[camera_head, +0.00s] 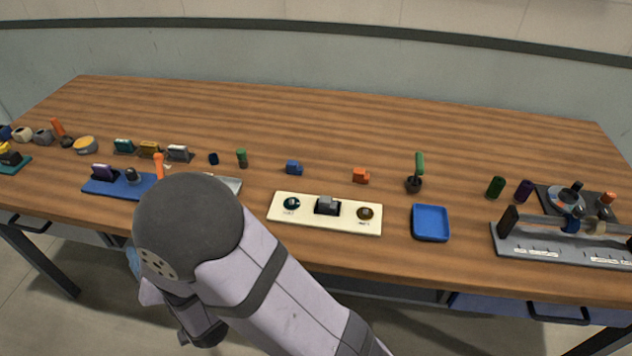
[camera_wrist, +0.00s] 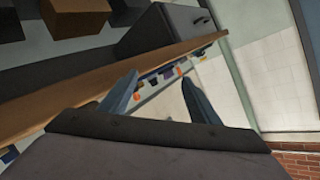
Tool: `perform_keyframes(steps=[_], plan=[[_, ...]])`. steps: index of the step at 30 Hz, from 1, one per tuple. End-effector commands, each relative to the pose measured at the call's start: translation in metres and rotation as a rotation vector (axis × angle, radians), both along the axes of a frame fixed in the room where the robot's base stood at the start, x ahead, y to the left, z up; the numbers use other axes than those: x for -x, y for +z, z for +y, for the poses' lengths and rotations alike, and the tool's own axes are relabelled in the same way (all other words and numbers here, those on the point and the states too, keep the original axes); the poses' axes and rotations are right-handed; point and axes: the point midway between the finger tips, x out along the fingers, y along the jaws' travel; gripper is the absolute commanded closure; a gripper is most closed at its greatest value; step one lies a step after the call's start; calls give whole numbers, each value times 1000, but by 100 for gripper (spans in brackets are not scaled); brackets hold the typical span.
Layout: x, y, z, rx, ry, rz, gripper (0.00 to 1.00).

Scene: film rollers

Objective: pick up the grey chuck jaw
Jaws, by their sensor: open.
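A small pale grey stepped piece (camera_head: 178,152), which looks like the grey chuck jaw, stands on a dark base toward the left of the table in the head view. It is at the right end of a row with a teal piece (camera_head: 123,145) and a yellow piece (camera_head: 150,148) of similar form. I cannot pick it out in the wrist view. My gripper (camera_wrist: 160,77) is open and empty, its two fingers spread apart. It is well away from the grey piece, by the table's front edge. In the head view my arm hides part of the table front.
A blue board (camera_head: 140,188) with a purple piece lies in front of the row. A cream board (camera_head: 296,213) and a blue tray (camera_head: 430,222) are further right. A grey rack (camera_head: 560,248) stands at the right. The table's back strip (camera_head: 320,120) is clear.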

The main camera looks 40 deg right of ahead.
Motion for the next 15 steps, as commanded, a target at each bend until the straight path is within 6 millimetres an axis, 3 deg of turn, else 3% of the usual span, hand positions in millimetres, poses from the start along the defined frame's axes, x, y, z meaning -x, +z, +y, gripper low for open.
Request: perform_keyframes(steps=[1,4,6,11,15], plan=[[2,27,2,-16,-10,-42,44],[4,54,-8,-35,-63,-126,44],[6,62,-30,-17,-127,-163,44],[21,48,-114,119,-331,-148,44],[52,32,-193,279,-510,-83,44]])
